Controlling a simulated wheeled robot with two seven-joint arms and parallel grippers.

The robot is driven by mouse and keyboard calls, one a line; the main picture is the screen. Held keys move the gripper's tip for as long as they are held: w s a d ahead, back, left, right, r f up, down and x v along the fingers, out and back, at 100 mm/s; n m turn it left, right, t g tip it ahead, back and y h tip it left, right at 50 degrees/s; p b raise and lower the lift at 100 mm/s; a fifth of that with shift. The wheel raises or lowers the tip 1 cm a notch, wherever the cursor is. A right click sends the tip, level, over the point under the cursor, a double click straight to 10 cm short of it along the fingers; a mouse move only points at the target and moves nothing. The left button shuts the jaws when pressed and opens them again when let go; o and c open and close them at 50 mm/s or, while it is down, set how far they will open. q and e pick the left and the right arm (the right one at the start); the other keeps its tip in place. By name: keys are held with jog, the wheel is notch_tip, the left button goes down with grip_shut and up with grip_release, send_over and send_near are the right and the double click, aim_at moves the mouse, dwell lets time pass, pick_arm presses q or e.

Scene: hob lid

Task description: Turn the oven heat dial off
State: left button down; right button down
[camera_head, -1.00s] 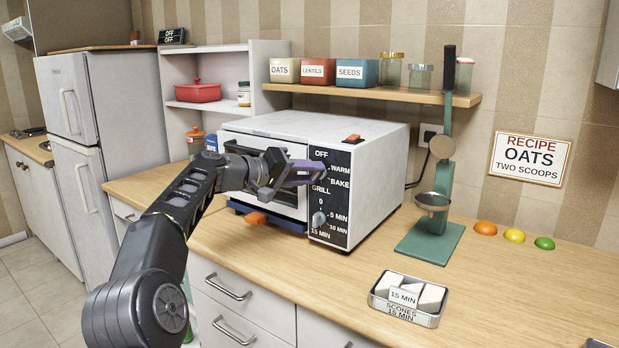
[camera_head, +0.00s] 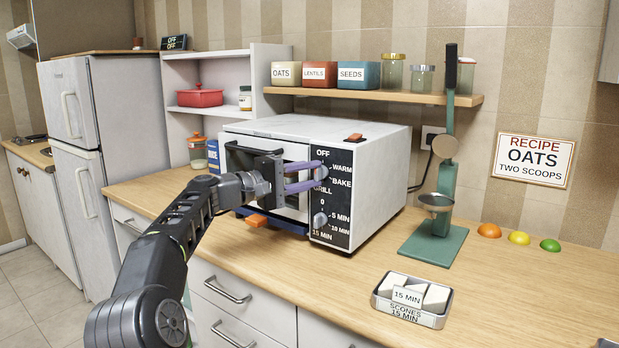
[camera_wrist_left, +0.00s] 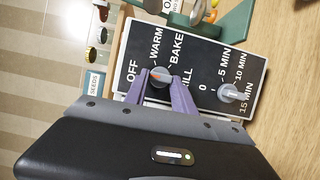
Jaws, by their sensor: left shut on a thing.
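The white oven (camera_head: 372,168) stands on the counter with a black control panel (camera_head: 343,222) on its front. The heat dial (camera_head: 323,172) is the upper knob, ringed by OFF, WARM, BAKE and GRILL. My left gripper (camera_head: 320,175) is shut on it, one purple finger above and one below. In the left wrist view the grey dial (camera_wrist_left: 159,78) sits between the two fingertips (camera_wrist_left: 160,84). I cannot tell surely which label its pointer faces. The lower timer dial (camera_head: 320,219) is apart from the gripper.
A tin of scones (camera_head: 411,299) lies at the front right. An orange-handled tray (camera_head: 257,221) juts out below the oven door. The counter between oven and tin is clear.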

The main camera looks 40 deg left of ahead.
pick_arm(q)
jog(key=c, duration=1)
grip_release()
jog(key=shift+c, duration=0.2)
jog(key=b+v, duration=0.1)
jog(key=v, duration=0.6)
jog(key=shift+s+a+b, duration=0.15)
jog(key=shift+s+b, duration=0.15)
jog(key=shift+s, duration=0.1)
jog(key=shift+f, duration=0.1)
